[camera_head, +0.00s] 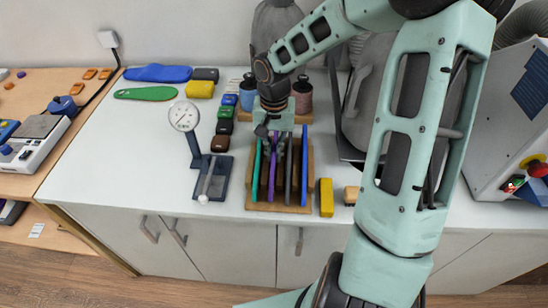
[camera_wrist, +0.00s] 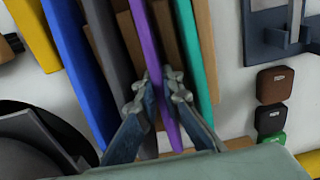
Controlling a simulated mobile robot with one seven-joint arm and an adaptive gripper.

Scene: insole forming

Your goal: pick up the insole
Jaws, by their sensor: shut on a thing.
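Several insoles stand on edge in a wooden rack (camera_head: 308,207): a teal one (camera_head: 257,170), a purple one (camera_head: 271,175), a dark grey one (camera_head: 288,175) and a blue one (camera_head: 304,170). My gripper (camera_head: 275,125) is over the rack, pointing down. In the wrist view its two fingertips (camera_wrist: 157,88) close on either side of the purple insole (camera_wrist: 145,35). The teal insole (camera_wrist: 190,45) and the dark grey insole (camera_wrist: 105,40) stand close on either side of it. The purple insole appears still within the rack row.
A dial gauge (camera_head: 184,116) on a stand is left of the rack. A yellow block (camera_head: 326,197) stands just right of it. Small coloured blocks (camera_head: 220,143) line the left side. A flat green insole (camera_head: 146,93) and a blue insole (camera_head: 158,73) lie at the back left.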

